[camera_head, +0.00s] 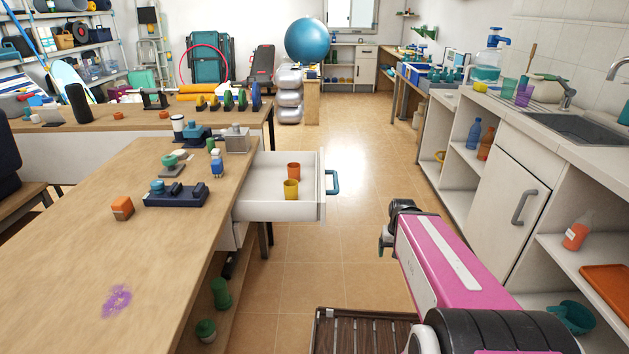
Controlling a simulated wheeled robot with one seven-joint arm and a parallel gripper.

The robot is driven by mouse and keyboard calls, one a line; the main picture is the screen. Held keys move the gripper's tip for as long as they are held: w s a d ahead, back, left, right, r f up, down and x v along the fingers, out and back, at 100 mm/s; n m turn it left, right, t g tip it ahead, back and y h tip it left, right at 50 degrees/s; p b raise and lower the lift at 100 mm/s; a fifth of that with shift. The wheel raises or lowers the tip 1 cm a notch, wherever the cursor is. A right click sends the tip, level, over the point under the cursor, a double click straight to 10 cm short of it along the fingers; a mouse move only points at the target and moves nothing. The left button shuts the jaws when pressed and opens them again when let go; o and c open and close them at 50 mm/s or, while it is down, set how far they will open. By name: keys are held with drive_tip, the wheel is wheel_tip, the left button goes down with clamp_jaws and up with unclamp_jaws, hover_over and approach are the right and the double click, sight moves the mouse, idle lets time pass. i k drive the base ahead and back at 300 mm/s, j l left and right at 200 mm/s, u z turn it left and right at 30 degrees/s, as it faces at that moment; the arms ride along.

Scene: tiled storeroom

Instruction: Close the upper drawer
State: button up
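The white upper drawer (270,211) stands pulled out from the right side of the wooden table (75,235). Its blue handle (335,182) is on the drawer front, which faces right. An orange cup (293,171) and a yellow cup (291,190) are inside the drawer. My gripper (386,240) is at the end of my pink arm, right of and nearer than the handle, apart from it. Its fingers are small and mostly hidden by the arm's end, so I cannot tell whether they are open.
Tiled floor (352,135) lies clear between the table and the white counter (500,185) on the right. Below the drawer, a low shelf holds green objects (221,293). An orange block (122,207) and several devices stand on the table. A blue ball (307,40) is at the back.

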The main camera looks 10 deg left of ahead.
sight(261, 198)
drive_tip(key=i+l+u, duration=0.1)
drive_tip(key=l+u, duration=1.05)
